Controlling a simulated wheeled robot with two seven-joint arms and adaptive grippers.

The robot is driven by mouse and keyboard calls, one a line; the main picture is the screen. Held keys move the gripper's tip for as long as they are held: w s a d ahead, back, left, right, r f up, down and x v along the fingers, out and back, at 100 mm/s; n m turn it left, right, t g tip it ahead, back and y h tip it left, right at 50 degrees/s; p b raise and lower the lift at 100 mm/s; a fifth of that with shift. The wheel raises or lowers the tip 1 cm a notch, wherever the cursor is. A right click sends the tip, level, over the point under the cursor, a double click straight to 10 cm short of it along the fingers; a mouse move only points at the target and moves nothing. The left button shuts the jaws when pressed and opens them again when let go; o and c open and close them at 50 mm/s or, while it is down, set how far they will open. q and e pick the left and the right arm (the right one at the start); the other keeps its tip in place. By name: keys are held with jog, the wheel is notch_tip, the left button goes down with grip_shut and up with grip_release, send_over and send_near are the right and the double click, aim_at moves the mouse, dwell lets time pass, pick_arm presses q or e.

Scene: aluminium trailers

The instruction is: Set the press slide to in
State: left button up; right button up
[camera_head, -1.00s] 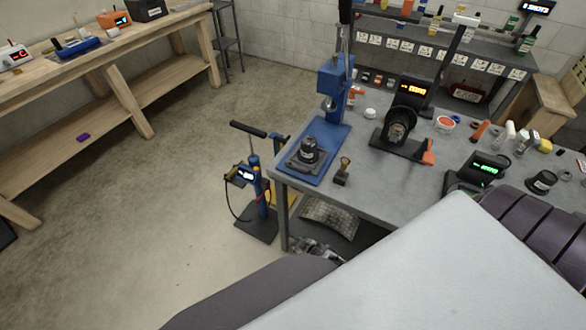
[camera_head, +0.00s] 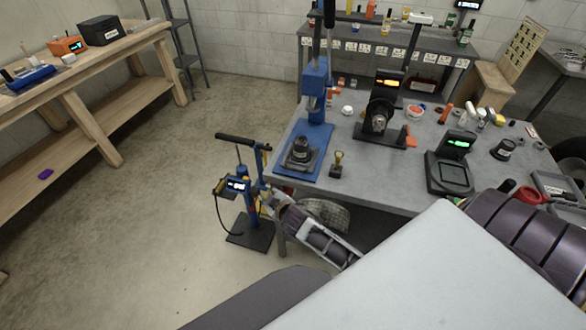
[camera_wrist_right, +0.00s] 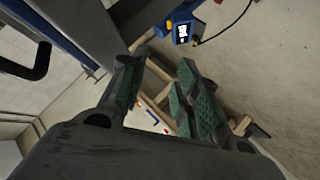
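The blue press (camera_head: 316,88) stands on the left part of the grey workbench, with a tall dark lever at its top. At its foot a grey slide plate (camera_head: 289,165) carrying a round dark die (camera_head: 301,149) lies on the blue base (camera_head: 318,140). My right gripper (camera_head: 272,203) is low by the bench's front left corner, below the table top and apart from the press. In the right wrist view its green-padded fingers (camera_wrist_right: 157,78) are spread with nothing between them. My left gripper is not in view.
The workbench (camera_head: 385,185) has a small brass-topped tool (camera_head: 337,165), a black machine (camera_head: 382,115) and a green-lit scale (camera_head: 450,165) right of the press. A blue floor stand (camera_head: 245,195) with a display is close to my right gripper.

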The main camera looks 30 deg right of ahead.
jog(key=w+a+r+n+t+y, duration=0.2)
jog(key=a+r+n, duration=0.1)
jog(key=r, duration=0.5)
jog(key=w+a+r+n+t+y, duration=0.2)
jog(key=w+a+r+n+y, duration=0.15)
jog(key=r, duration=0.35)
jog(key=w+a+r+n+t+y, duration=0.2)
jog(key=r+n, duration=0.1)
jog(key=r, duration=0.5)
jog(key=s+a+r+n+g+y, duration=0.3)
jog(key=a+n+g+y, duration=0.25)
jog(key=n, duration=0.45)
jog(key=s+a+r+n+g+y, duration=0.4)
jog(key=a+n+g+y, duration=0.15)
jog(key=n, duration=0.45)
jog(key=s+d+f+n+g+h, duration=0.3)
jog(key=d+f+n+g+h, duration=0.25)
jog(key=f+n+h, duration=0.3)
jog(key=d+r+h, duration=0.2)
jog(key=d+h, duration=0.9)
jog(key=d, duration=1.1)
jog(key=shift+w+d+r+m, duration=0.15)
jog(key=shift+w+d+m, duration=0.1)
jog(key=shift+m, duration=0.05)
